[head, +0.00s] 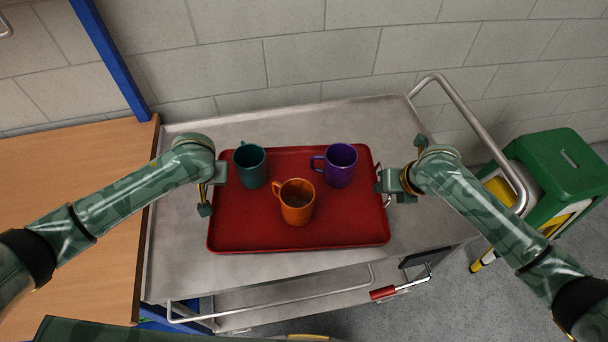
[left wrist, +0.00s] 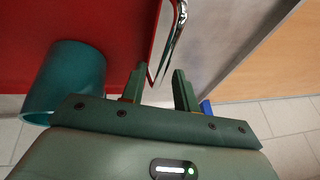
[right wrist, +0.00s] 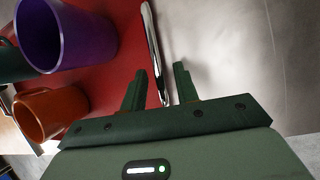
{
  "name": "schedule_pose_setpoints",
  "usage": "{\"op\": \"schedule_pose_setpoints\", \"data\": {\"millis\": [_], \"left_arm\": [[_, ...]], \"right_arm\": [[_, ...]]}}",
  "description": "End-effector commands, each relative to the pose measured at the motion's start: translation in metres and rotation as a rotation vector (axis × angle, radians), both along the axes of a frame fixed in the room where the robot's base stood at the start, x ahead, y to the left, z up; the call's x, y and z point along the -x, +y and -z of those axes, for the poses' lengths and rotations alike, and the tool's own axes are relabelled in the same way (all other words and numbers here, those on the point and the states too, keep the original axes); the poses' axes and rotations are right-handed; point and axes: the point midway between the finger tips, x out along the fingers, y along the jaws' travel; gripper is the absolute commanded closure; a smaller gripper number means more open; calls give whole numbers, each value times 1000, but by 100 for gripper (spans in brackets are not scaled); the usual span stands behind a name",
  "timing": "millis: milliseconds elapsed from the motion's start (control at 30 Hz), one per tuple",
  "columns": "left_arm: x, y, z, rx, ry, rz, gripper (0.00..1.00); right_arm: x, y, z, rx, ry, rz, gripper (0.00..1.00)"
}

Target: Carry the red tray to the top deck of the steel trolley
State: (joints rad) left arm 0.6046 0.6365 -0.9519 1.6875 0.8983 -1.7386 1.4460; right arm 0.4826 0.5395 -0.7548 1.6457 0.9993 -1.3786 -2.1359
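The red tray (head: 300,235) lies on the top deck (head: 185,262) of the steel trolley, looking flat. It carries a teal mug (head: 250,166), an orange mug (head: 297,203) and a purple mug (head: 340,166). My left gripper (head: 208,190) is at the tray's left side. In the left wrist view its fingers (left wrist: 160,88) are apart, with the tray's metal handle (left wrist: 176,38) reaching between them. My right gripper (head: 399,172) is at the tray's right side. In the right wrist view its fingers (right wrist: 161,86) are apart, with the other handle (right wrist: 153,50) between them.
A wooden table (head: 60,165) adjoins the trolley on the left. The trolley's push handle (head: 470,115) rises at the right, near a green step stool (head: 555,170). A block wall (head: 300,55) stands behind. Bare deck shows around the tray.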

Motion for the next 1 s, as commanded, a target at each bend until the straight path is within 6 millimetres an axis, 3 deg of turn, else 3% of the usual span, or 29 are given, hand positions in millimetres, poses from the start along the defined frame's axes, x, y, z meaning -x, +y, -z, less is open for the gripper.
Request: {"op": "schedule_pose_setpoints", "data": {"millis": [300,500,667,1000], "left_arm": [[27,-16,-65,2,-4,2,70],[38,-22,-92,1,-2,0,70],[41,-23,-99,-1,-3,-1,70],[41,-23,-98,-1,-2,-1,70]], "right_arm": [[0,0,0,-1,0,0,70],[0,0,0,-1,0,0,70],[3,-2,-9,-1,-2,-1,70],[31,-20,-77,2,-4,-3,70]]}}
